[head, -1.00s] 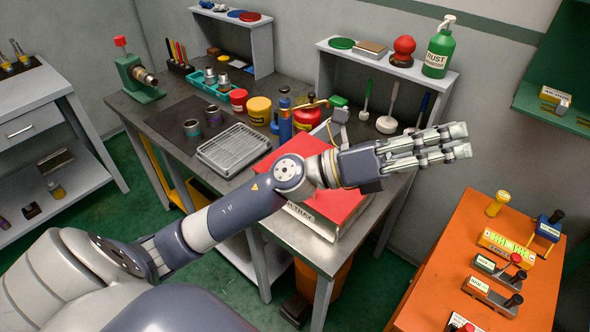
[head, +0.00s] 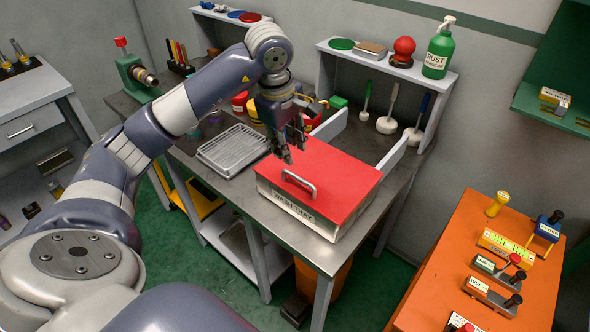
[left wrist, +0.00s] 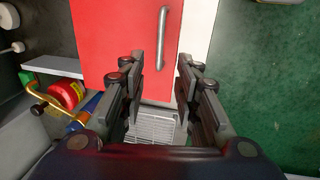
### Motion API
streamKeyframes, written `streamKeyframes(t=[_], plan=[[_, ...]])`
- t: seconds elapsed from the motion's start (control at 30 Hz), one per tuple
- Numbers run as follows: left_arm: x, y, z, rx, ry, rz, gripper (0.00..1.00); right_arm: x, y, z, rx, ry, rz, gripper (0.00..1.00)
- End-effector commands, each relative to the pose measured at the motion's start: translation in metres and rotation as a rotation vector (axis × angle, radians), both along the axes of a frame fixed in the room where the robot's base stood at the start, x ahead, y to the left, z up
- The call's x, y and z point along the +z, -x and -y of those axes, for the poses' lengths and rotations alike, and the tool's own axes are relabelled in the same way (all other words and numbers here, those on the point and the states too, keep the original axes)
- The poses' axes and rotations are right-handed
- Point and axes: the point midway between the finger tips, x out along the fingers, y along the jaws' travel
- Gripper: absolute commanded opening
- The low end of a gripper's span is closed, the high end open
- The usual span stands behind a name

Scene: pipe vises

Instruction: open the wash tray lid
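The wash tray (head: 297,213) is a pale box with a label on its front, near the front corner of the metal bench. Its red lid (head: 335,180) lies flat on top, shut. A grey bar handle (head: 298,185) stands on the lid near its front edge. My left gripper (head: 287,153) points down above the lid's left part, behind the handle and apart from it. In the left wrist view the fingers (left wrist: 160,78) are spread and empty, with the handle (left wrist: 162,40) beyond their tips on the red lid (left wrist: 115,35). My right gripper is not in view.
A wire rack (head: 232,150) lies left of the tray. An orange table (head: 440,270) stands at right. The bench front beside the tray is clear.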

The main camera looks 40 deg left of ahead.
Motion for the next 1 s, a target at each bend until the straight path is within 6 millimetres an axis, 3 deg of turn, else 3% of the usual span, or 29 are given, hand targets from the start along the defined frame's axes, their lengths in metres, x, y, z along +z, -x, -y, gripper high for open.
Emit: streamKeyframes(t=[0.5,0.93,1.0], plan=[[-0.085,-0.016,0.003,0.0,0.006,-0.003,0.3,0.024,-0.001,-0.004,-0.002,-0.005,0.002,0.4],[-0.097,-0.019,0.003,-0.001,0.005,0.0,0.3,0.026,-0.001,-0.005,-0.001,-0.006,0.003,0.4],[-0.097,-0.019,0.003,-0.001,0.005,0.0,0.14,0.026,-0.001,-0.005,-0.001,-0.006,0.003,0.4]])
